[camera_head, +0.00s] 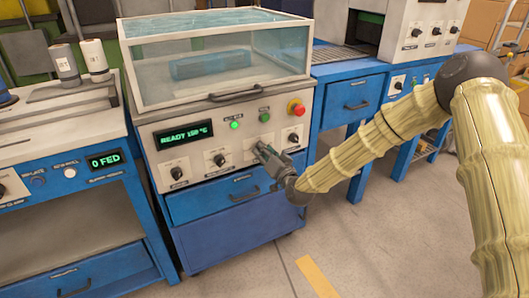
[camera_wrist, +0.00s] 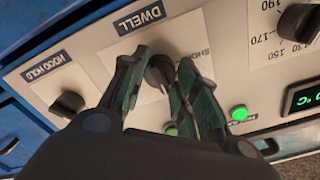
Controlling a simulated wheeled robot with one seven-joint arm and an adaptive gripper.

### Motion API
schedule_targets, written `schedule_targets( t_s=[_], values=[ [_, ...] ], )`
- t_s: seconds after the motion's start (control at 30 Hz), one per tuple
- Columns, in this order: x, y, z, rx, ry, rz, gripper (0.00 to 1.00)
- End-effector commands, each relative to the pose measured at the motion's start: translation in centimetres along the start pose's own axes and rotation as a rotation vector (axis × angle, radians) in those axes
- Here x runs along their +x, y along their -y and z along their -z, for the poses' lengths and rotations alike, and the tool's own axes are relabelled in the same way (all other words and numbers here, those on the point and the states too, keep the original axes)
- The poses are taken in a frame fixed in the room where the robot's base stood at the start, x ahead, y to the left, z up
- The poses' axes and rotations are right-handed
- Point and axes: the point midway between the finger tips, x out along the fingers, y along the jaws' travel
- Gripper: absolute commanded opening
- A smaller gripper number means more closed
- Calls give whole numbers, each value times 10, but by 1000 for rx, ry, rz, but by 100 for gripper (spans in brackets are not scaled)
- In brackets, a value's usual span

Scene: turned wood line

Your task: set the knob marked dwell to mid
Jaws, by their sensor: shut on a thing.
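The knob marked dwell (camera_wrist: 158,72) is a dark knob on a white plate under the blue DWELL label (camera_wrist: 139,19) in the wrist view. My gripper (camera_wrist: 160,78) has its two fingers closed on it, one on each side. The end of the word SHORT shows beside the right finger; the other scale words are hidden by the fingers. I cannot clearly tell where the knob's pointer stands. In the head view my gripper (camera_head: 268,156) is at the front panel of the middle machine (camera_head: 201,139), and it covers the dwell knob there.
A knob with a temperature scale (camera_wrist: 298,22) and a hood hold knob (camera_wrist: 67,103) flank it. The panel has a READY 150 °C display (camera_head: 183,135), a green light (camera_head: 234,125) and a red stop button (camera_head: 295,107). A drawer handle (camera_head: 244,194) sits below my gripper.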

Motion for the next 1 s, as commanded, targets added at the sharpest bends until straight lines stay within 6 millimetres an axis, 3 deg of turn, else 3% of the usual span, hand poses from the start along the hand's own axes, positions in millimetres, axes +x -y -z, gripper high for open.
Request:
schedule_targets(
  t_s=[0.43, 0.47, 0.57, 1.0],
  values=[
    [0, -2, 1, 8, -3, -2, 6],
    [0, -2, 1, 8, -3, -2, 34],
    [0, -1, 1, 8, -2, -2, 52],
    [-6, 0, 0, 8, 1, 0, 53]
  ],
)
